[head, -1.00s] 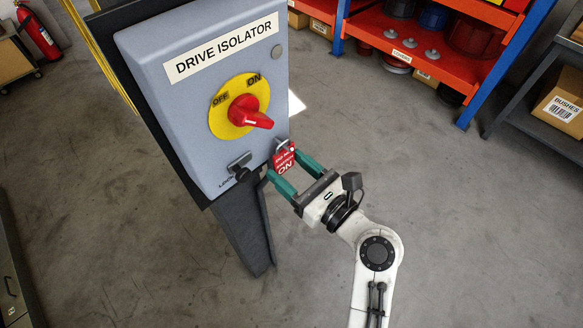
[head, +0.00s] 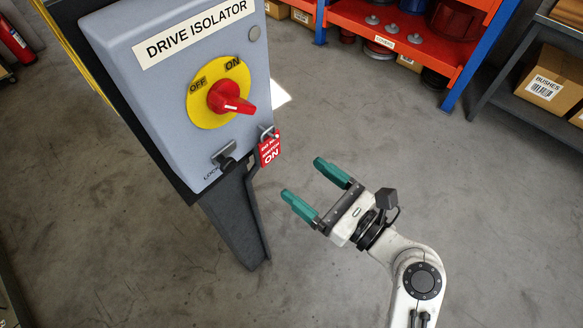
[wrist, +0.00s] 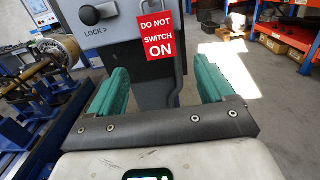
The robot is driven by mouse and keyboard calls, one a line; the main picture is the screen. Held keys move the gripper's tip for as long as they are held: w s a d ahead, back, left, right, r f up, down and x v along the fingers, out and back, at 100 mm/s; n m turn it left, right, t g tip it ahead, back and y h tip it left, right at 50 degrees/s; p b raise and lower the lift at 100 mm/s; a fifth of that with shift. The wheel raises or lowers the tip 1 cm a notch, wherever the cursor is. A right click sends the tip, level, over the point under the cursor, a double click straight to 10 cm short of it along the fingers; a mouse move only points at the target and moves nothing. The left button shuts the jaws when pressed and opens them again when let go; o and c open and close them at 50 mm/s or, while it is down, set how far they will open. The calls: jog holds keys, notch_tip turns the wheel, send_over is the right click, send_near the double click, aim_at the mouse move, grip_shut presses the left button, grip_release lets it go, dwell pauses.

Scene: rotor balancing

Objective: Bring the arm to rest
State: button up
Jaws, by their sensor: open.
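My gripper (head: 309,188) is open and empty, in front of and to the right of the drive isolator box (head: 150,80) in the head view. Its two green fingers stand apart, and they also show in the wrist view (wrist: 158,90). A red "DO NOT SWITCH ON" tag (head: 270,151) hangs at the lower right edge of the box, clear of my fingers. In the wrist view the tag (wrist: 158,36) shows beyond the fingers. The red handle (head: 230,97) on the yellow dial points right and slightly down, nearer ON than OFF.
The box stands on a dark post (head: 237,220). An orange and blue shelf (head: 405,45) with several parts is at the back right, beside a rack with a "BUSHES" carton (head: 545,85). Blue machinery (wrist: 45,100) shows at left in the wrist view. Floor around my gripper is clear.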

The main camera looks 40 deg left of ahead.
jog(key=shift+s+d, duration=0.1)
jog(key=shift+d, duration=1.3)
jog(key=s+d+f+n+t+h, duration=0.1)
jog(key=d+f+n+h, duration=0.4)
jog(key=d+f, duration=0.4)
jog(key=s+d+f+n+t+h, duration=0.1)
jog(key=d+f+n+h, duration=0.5)
jog(key=d, duration=0.6)
jog(key=s+d+f+n+g+h, duration=0.1)
jog(key=s+d+f+n+h, duration=0.1)
jog(key=s+d, duration=0.5)
jog(key=s+d+f+n+g+h, duration=0.1)
jog(key=s+d+n+h, duration=0.4)
jog(key=d, duration=0.7)
jog(key=s+f, duration=0.1)
jog(key=s, duration=0.1)
jog(key=shift+s+h, duration=0.3)
jog(key=shift+s, duration=0.05)
jog(key=shift+a, duration=0.1)
jog(key=shift+c, duration=0.5)
